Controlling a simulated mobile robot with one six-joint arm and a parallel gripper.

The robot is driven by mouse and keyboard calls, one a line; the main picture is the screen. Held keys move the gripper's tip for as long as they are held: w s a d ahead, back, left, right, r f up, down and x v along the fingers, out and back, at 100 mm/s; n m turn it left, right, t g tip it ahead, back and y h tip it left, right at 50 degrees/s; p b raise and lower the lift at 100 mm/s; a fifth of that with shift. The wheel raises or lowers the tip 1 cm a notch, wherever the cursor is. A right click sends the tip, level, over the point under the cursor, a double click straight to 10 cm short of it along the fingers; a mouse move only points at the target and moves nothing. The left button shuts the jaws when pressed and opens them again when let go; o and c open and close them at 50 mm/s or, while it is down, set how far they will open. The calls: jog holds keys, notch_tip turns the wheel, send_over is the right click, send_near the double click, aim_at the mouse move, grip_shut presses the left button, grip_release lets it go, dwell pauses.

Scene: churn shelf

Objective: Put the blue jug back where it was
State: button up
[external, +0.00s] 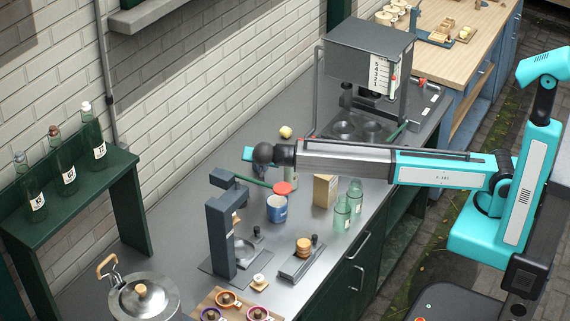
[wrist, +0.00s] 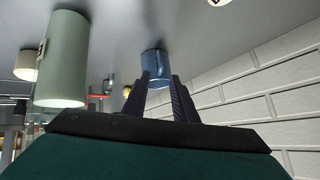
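In the wrist view, which looks upside down, a blue jug (wrist: 155,62) stands on the grey counter straight ahead of my gripper (wrist: 160,78). My gripper's two dark fingers are apart, with the jug showing at and beyond their tips. I cannot tell how much gap there is or whether they touch. In the external view my gripper (external: 249,155) is over the counter on the wall side, its fingers mostly hidden behind the wrist. A blue container with a pale label (external: 277,209) stands below my arm. I cannot tell whether it is the same jug.
A pale green cylinder (wrist: 64,60) stands close beside the gripper. Green glasses (external: 342,214), a box (external: 325,190) and a dark press (external: 221,232) crowd the counter near my arm. A grey machine (external: 367,60) stands farther back. The brick wall (wrist: 265,95) is close.

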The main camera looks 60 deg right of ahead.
jog(key=b+v, duration=0.2)
jog(key=v, duration=0.8)
jog(key=shift+a+r, duration=0.1)
jog(key=shift+r, duration=0.05)
dwell(0.3)
